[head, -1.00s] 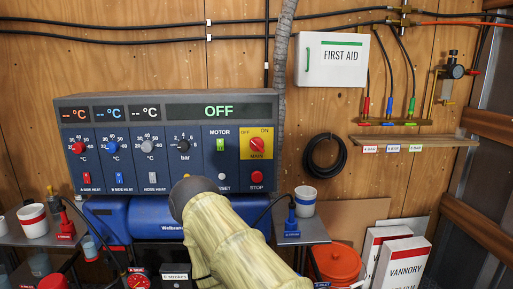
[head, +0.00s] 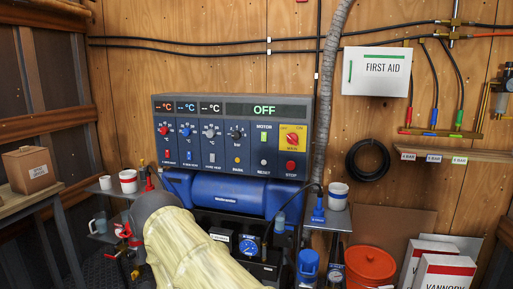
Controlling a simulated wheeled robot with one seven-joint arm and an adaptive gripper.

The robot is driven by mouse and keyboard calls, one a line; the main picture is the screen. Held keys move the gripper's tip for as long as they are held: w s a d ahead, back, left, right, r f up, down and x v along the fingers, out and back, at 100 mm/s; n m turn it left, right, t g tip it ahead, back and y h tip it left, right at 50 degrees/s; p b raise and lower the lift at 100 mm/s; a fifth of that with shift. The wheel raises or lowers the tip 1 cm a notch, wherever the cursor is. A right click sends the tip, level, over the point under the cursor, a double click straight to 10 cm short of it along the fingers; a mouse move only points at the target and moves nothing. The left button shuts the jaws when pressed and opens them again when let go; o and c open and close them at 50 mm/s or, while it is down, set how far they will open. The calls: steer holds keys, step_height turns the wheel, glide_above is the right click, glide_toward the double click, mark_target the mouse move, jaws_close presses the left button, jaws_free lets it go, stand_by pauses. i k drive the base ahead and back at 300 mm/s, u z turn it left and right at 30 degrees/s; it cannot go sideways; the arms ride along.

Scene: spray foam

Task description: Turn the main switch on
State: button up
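The main switch (head: 291,139) is a red rotary knob on a yellow plate at the upper right of the grey-blue control panel (head: 225,165). The plate has OFF and ON marks, and I cannot tell the knob's exact angle. The panel's display (head: 264,110) reads OFF in green. The temperature displays show only dashes. My arm, in a pale yellow cover with a grey end, rises from the bottom, left of centre, below the panel. My gripper does not show. The switch is unobstructed, with nothing touching it.
A blue tank (head: 228,193) sits under the panel, with gauges (head: 249,246) below. Cups stand on grey shelves at both sides. A red stop button (head: 291,165) is below the switch. A first aid box (head: 376,71) and a corrugated hose (head: 326,95) are right of the panel.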

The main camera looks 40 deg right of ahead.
mark_target(293, 138)
steer(key=u, duration=0.6)
steer(key=i, duration=1.3)
steer(key=z, duration=1.4)
steer(key=i, duration=0.65)
steer(key=z, duration=0.7)
